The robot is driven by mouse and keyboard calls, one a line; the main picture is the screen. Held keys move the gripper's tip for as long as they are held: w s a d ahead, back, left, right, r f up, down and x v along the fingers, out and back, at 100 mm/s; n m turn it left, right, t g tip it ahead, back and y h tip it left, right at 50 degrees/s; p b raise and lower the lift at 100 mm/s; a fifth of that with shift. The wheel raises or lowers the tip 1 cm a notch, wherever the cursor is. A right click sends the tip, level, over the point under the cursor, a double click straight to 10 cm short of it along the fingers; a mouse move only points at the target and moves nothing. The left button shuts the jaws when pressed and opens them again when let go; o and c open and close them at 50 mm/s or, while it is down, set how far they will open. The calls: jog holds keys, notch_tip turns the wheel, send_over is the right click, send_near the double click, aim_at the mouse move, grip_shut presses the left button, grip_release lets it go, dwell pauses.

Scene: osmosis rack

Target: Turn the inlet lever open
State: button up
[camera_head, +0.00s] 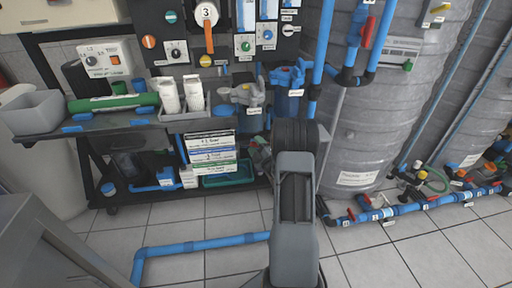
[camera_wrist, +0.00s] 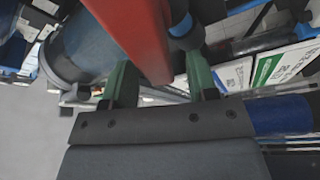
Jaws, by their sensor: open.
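In the wrist view a red lever (camera_wrist: 136,32) runs from the top down to between the two green fingers of my gripper (camera_wrist: 160,66). The fingers are apart, one on each side of the lever's end. The lever looks nearer the right finger; I cannot tell whether either touches it. A wide blue-grey pipe (camera_wrist: 85,42) lies behind the left finger. In the head view my arm hides the gripper and this lever. I cannot tell from the wrist view whether this red lever is the inlet lever.
In the head view a black rack (camera_head: 90,160) with a blue filter head (camera_head: 287,76) stands behind my arm. Large grey tanks (camera_head: 375,120) stand right. A blue floor pipe (camera_head: 200,246) crosses the tiles. Label boards (camera_head: 210,152) hang low on the rack. Tiled floor (camera_head: 390,260) is clear front right.

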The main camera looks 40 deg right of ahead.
jog(key=shift+c, duration=0.3)
grip_shut()
notch_tip(320, 180, down, 2)
jog(key=n+g+b, duration=0.1)
jog(key=n+b, duration=0.1)
jog(key=b, duration=0.1)
jog(key=n+b, duration=0.3)
jog(key=b, duration=0.1)
jog(key=shift+w+a+f+g+y, duration=0.1)
jog(key=shift+a+g+y, duration=0.05)
jog(key=shift+g+y, duration=0.25)
